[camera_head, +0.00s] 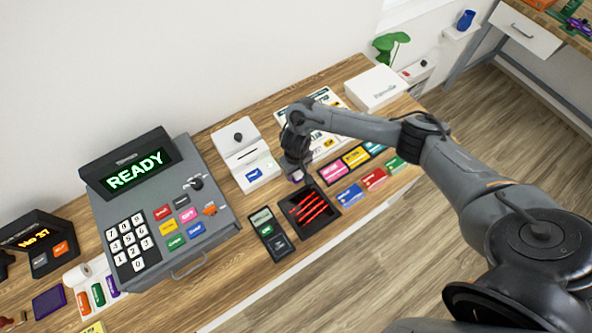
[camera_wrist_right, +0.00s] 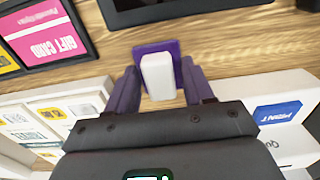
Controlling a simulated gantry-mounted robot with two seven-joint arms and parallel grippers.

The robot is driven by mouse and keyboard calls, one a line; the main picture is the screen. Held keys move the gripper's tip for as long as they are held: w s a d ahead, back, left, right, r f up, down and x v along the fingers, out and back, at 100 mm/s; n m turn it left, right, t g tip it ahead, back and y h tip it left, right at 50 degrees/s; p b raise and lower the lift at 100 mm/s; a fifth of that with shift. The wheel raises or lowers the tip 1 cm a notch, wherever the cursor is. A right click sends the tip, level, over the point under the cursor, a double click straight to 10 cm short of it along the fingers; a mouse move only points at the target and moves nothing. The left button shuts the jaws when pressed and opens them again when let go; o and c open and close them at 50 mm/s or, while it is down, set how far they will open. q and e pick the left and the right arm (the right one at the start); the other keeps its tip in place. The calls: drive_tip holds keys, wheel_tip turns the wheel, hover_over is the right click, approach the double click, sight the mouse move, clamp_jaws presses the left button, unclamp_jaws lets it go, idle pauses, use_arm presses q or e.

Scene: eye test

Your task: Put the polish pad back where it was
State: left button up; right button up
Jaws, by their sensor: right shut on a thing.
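My right gripper (camera_head: 296,175) points down at the table between the white card device (camera_head: 246,153) and the black tray (camera_head: 327,217). In the right wrist view its two fingers (camera_wrist_right: 160,88) are shut on a white block, which I take for the polish pad (camera_wrist_right: 158,76). A purple square (camera_wrist_right: 150,48) shows right behind the block; I cannot tell whether it is part of the pad or lies under it. In the head view the fingers mostly hide the pad. My left gripper is not in view.
The black tray holds several red pens. A dark card terminal (camera_head: 271,234) lies left of it. Gift cards (camera_head: 355,157) and loose coloured cards (camera_head: 374,179) lie to the right. The grey cash register (camera_head: 160,210) stands left. A white box (camera_head: 376,88) stands at the back right.

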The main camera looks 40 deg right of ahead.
drive_tip(key=shift+f, duration=0.1)
drive_tip(key=o, duration=1)
